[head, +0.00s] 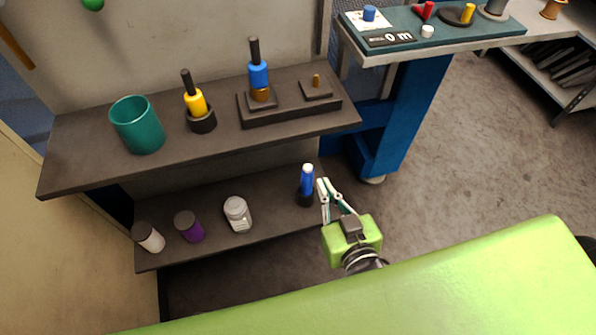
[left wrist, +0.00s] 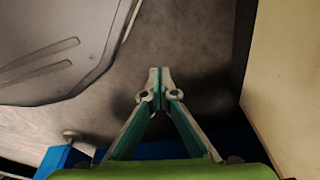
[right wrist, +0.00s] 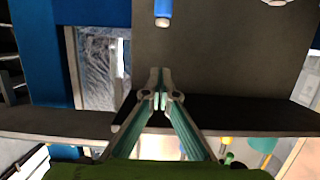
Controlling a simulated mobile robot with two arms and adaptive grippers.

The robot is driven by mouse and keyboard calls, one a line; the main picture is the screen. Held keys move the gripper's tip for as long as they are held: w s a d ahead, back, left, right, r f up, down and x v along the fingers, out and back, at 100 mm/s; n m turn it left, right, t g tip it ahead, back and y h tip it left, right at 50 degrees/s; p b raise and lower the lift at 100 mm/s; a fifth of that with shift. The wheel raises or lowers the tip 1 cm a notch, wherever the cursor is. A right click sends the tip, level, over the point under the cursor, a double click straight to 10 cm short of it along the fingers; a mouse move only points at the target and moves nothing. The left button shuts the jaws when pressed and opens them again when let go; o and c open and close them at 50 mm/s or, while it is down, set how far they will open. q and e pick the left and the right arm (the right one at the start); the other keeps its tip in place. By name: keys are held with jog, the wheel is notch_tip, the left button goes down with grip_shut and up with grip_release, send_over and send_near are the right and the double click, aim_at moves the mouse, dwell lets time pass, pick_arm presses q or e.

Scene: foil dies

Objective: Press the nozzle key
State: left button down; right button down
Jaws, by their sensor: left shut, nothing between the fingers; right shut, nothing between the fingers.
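No part is clearly labelled as a nozzle key. On the upper shelf, a dark block (head: 290,114) carries two raised square pads. The right pad (head: 324,92) has a small brass peg (head: 316,80) standing on it. On the left pad (head: 255,102) stands a blue-handled tool (head: 258,73) with a brass lower end. My right gripper (head: 322,183) is shut and empty, low in front of the shelves, just right of a blue bottle with a white top (head: 307,180); its fingers show shut in the right wrist view (right wrist: 160,75). My left gripper (left wrist: 159,75) is shut and empty above the floor.
The upper shelf also holds a teal cup (head: 137,125) and a yellow-handled tool (head: 194,101) in a dark holder. The lower shelf (head: 270,195) holds several bottles and jars. A blue-legged bench (head: 395,115) stands right of the shelves, with open floor (head: 470,140) beyond it.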

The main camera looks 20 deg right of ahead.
aim_at(308, 168)
jog(key=shift+r, duration=0.1)
jog(key=shift+w, duration=0.15)
